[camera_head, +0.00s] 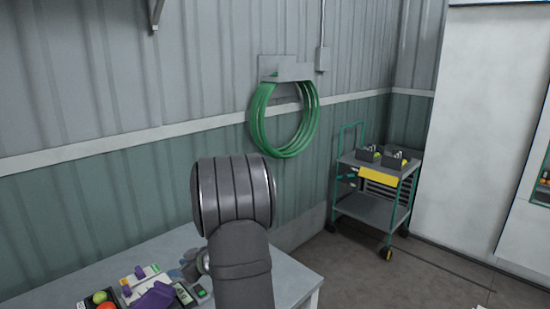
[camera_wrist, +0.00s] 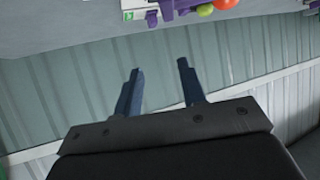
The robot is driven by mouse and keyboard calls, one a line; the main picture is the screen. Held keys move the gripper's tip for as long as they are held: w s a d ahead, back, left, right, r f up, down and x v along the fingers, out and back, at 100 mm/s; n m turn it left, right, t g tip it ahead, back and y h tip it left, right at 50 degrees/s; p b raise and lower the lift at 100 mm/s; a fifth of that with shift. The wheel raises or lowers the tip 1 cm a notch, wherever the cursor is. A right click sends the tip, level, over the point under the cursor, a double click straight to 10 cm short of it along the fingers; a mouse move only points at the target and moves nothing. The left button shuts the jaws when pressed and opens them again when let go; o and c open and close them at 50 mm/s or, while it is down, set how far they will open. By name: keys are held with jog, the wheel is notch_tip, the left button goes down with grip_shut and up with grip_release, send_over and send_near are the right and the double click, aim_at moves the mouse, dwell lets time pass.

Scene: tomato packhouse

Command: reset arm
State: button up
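My gripper (camera_wrist: 160,80) shows in the wrist view with its two dark blue fingers spread apart. Nothing is between them. Behind the fingers are the ribbed green wall panel and a pale band. In the head view my grey arm link stands up in front of the table, and I cannot make out the gripper there.
A grey table (camera_head: 175,245) stands at the lower left. It carries a purple item (camera_head: 153,297), a red tomato, a green tomato (camera_head: 100,297) and small devices. A green hose (camera_head: 254,125) hangs on the wall. A trolley (camera_head: 372,208) stands at the right, on open floor.

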jog(key=d+r, duration=0.4)
jog(key=d, duration=0.2)
jog(key=s+a+f+m+t+h, duration=0.1)
jog(key=s+f+m+t, duration=0.1)
jog(key=s, duration=0.6)
jog(key=s+a+f+m+t+h, duration=0.1)
jog(key=s+f+m, duration=0.1)
jog(key=s+f, duration=0.3)
jog(key=shift+s+a+f+m+t+h, duration=0.2)
jog(key=shift+s+f+m+t+h, duration=0.15)
jog(key=shift+s, duration=1.7)
